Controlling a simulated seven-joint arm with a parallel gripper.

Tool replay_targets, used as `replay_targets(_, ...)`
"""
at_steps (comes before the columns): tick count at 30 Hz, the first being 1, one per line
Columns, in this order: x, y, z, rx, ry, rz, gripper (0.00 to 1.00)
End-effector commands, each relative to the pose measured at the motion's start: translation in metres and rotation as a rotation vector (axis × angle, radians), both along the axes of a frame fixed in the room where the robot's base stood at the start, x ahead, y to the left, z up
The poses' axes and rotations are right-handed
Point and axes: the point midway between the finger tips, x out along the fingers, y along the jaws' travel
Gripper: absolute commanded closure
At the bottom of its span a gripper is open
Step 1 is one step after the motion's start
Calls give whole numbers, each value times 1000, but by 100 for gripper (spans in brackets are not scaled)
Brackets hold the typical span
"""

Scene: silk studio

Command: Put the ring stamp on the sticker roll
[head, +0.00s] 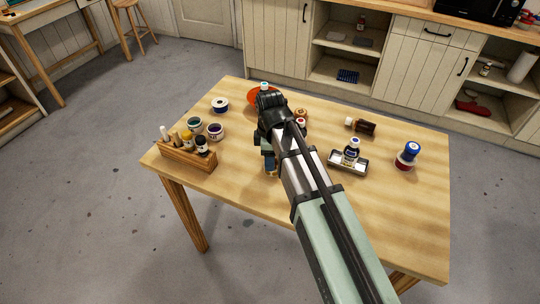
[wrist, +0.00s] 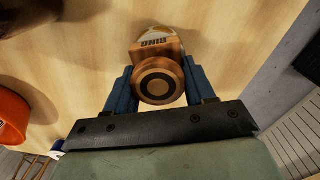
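My gripper (wrist: 160,75) has its two blue fingers against both sides of the wooden ring stamp (wrist: 159,82), which is lettered RING. The stamp's round end with dark rings faces the wrist camera. A pale rounded shape (wrist: 156,35) shows just beyond the stamp; I cannot tell whether it is part of it. In the head view my gripper (head: 270,165) is low over the middle-left of the table, and my arm hides most of the stamp. A blue roll-like ring (head: 220,109) with a white centre lies at the back left; I cannot tell for sure that it is the sticker roll.
A wooden rack of bottles (head: 188,158) stands at the table's left, with jars (head: 216,131) behind it. An orange dish (head: 256,98) is behind my gripper. The front right is clear.

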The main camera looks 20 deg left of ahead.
Motion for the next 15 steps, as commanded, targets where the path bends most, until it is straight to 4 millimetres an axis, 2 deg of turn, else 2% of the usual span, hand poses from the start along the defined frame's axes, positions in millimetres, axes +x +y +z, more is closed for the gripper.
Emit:
replay_targets(1, 0, 0, 0, 0, 0, 0, 42)
replay_targets(8, 0, 0, 0, 0, 0, 0, 21)
replay_targets(15, 0, 0, 1, 0, 0, 0, 21)
